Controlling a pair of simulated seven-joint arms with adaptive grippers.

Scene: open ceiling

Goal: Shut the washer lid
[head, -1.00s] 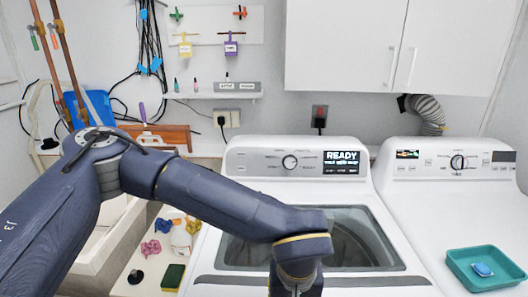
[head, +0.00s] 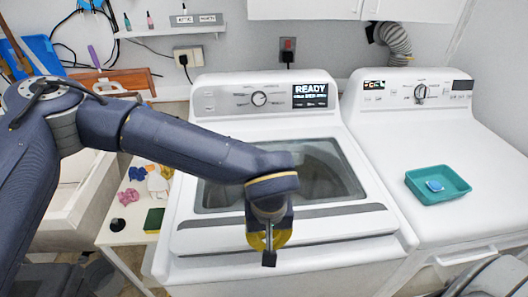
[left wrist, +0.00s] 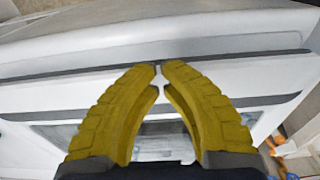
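The white washer (head: 196,105) stands in the middle of the head view, its display reading READY. Its lid (head: 345,222), with a dark glass window and a grey strip along the front, lies flat or nearly flat over the top. I cannot tell whether it is fully down. My left gripper (head: 268,250) points down at the lid's front edge, and its forearm hides part of the window. In the left wrist view the yellow fingers (left wrist: 159,72) meet almost at their tips, holding nothing, over the lid's front strip (left wrist: 60,95). Contact is unclear. My right gripper is out of view.
A second white machine (head: 470,135) stands close on the right with a teal tray (head: 437,184) and a blue item on it. A small table with cloths and a green sponge (head: 154,219) stands left of the washer, beside a sink (head: 75,210).

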